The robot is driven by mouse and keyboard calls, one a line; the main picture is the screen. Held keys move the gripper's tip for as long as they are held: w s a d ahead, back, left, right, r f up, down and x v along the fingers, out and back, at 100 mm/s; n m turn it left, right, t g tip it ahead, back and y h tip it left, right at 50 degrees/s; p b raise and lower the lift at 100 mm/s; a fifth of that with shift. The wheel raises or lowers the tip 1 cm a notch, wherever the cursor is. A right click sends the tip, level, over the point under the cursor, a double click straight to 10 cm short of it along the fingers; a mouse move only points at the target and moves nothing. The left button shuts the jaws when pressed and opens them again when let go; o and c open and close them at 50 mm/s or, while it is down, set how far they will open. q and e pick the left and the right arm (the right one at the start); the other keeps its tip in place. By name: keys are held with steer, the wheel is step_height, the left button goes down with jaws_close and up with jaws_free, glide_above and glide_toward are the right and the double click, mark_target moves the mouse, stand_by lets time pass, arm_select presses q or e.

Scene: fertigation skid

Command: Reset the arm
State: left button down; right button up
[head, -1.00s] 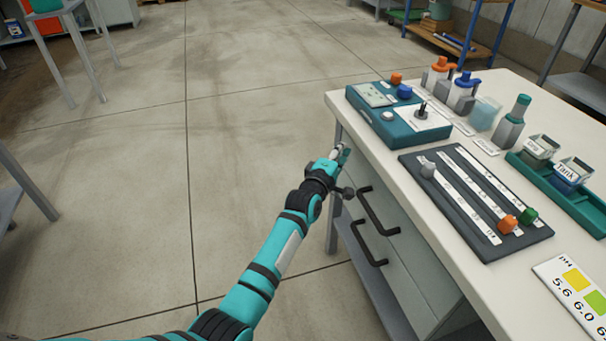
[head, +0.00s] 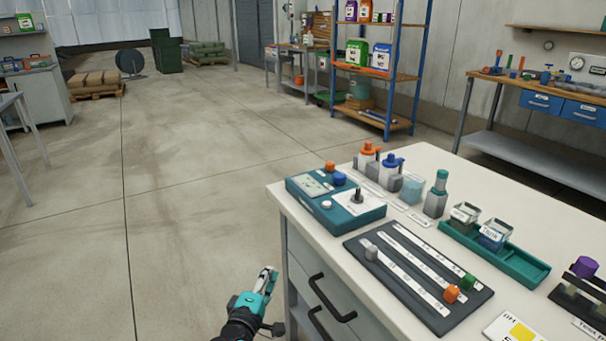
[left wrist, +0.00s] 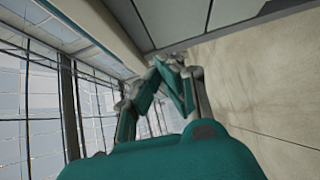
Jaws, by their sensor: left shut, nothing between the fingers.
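My left gripper (head: 266,282) is at the bottom of the head view, beside the left end of the white bench (head: 283,194) and below its top. It is shut and holds nothing. It touches nothing that I can make out. My right arm and gripper do not show.
On the bench stand a teal meter box (head: 340,217), a dark slider board (head: 418,272), a green tray (head: 530,268) and several small bottles. Black drawer handles (head: 330,298) jut out near my gripper. Open floor (head: 160,210) lies to the left.

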arm_select(q)
steer(key=s+a+f+m+g+y, duration=0.15)
steer(key=s+f+m+g, duration=0.5)
steer(key=s+f, duration=0.65)
steer(key=s+a+f+m+g, duration=0.3)
steer(key=s+f+m+g, duration=0.3)
steer(key=s+f, duration=0.65)
steer(key=s+a+f+m+g+p, duration=0.1)
steer(key=s+a+f+p, duration=0.1)
steer(key=s+p, duration=0.4)
steer(key=s+a+f+m+g+y+p, duration=0.1)
steer(key=s+f+p, duration=0.3)
steer(key=s, duration=1)
steer(key=s+a+f+m+g+y+p, duration=0.1)
steer(key=s+a+f+m+p, duration=0.2)
steer(key=s+p, duration=0.5)
steer(key=shift+s+a+g, duration=0.25)
steer(key=shift+s+g, duration=0.1)
steer(key=shift+s, duration=0.7)
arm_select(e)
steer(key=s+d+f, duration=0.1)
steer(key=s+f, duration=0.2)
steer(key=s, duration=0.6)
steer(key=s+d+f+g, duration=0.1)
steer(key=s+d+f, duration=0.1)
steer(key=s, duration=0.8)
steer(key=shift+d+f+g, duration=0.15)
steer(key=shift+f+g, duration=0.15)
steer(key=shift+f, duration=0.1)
